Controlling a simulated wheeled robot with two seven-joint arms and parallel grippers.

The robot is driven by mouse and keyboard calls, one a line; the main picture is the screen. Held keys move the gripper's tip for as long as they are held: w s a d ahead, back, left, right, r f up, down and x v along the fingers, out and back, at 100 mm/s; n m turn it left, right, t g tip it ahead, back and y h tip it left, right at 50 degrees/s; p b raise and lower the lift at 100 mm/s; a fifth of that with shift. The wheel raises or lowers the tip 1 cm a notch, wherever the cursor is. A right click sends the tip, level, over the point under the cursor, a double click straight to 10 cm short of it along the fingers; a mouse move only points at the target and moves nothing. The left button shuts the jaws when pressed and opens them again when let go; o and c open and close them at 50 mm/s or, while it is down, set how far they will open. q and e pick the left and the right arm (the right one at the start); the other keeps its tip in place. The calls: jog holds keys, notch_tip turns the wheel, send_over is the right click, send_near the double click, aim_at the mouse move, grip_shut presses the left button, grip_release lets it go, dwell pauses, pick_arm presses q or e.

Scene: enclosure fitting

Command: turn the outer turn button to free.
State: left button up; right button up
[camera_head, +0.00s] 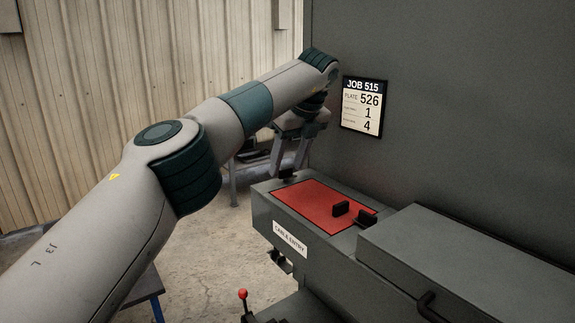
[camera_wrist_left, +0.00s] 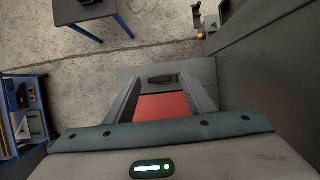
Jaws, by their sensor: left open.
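The outer turn button (camera_head: 287,174) is a small black bar on the grey rim at the far end of the red plate (camera_head: 305,204). In the left wrist view the button (camera_wrist_left: 162,79) lies crosswise between my fingers, at the end of the red plate (camera_wrist_left: 165,106). My left gripper (camera_head: 286,160) points down above this button. It also shows in the left wrist view (camera_wrist_left: 160,80), open, with one finger on each side of the button. I cannot tell whether the fingers touch it. My right gripper is in no view.
A black upright grip (camera_head: 340,208) stands on the red plate, with another black button (camera_head: 366,218) at its near end. A grey wall with a job card (camera_head: 364,106) rises behind. A grey box (camera_head: 470,255) stands near right. A red-knobbed lever (camera_head: 243,294) is below.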

pick_arm(q)
jog(key=p+v, duration=0.3)
jog(key=v, duration=1.3)
jog(key=shift+s+r+p, duration=0.15)
jog(key=shift+r+p, duration=0.15)
jog(key=shift+f, duration=0.1)
